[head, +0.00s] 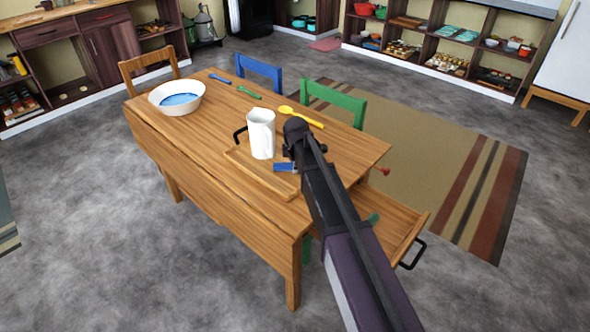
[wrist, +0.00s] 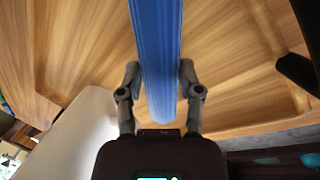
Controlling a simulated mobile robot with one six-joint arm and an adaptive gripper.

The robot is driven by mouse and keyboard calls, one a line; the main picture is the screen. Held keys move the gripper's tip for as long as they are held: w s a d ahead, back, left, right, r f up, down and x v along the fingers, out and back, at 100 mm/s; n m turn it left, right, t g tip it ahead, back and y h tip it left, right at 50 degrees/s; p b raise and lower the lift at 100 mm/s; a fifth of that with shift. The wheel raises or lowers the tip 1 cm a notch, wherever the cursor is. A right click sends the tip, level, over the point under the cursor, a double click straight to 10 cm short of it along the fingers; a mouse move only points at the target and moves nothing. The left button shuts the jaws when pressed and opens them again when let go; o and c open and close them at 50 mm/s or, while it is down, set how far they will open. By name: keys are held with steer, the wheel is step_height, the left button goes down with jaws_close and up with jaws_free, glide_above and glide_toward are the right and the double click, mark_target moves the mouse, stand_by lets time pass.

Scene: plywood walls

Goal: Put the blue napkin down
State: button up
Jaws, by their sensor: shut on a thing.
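The blue napkin (wrist: 157,50) looks like a long rolled or folded strip in the wrist view. My gripper (wrist: 160,78) is shut on it, one finger on each side. In the head view a short blue piece of the napkin (head: 285,167) shows beside my gripper (head: 290,153), over the right end of a wooden tray (head: 240,160) on the table. My arm hides the rest. I cannot tell whether the napkin touches the wood below.
A white jug (head: 261,135) stands on the tray, close left of my gripper. The wooden table (head: 215,205) also holds a white bowl (head: 165,107) and a yellow spoon (head: 302,117). The table's front left is clear.

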steer(key=shift+f, duration=0.4)
steer(key=o, duration=1)
steer(key=shift+d+r, duration=0.1)
steer(key=shift+o, duration=0.2)
steer(key=shift+r, duration=0.15)
steer(key=p+v, duration=1.1)
steer(key=v, duration=0.1)
steer(key=shift+p, duration=0.3)
stand_by(0.4)
steer(key=s+d+m+g, duration=0.3)
steer(key=s+d+m, duration=1.6)
steer(key=s+d, duration=0.3)
steer(key=shift+s+f, duration=0.2)
steer(key=shift+f, duration=0.15)
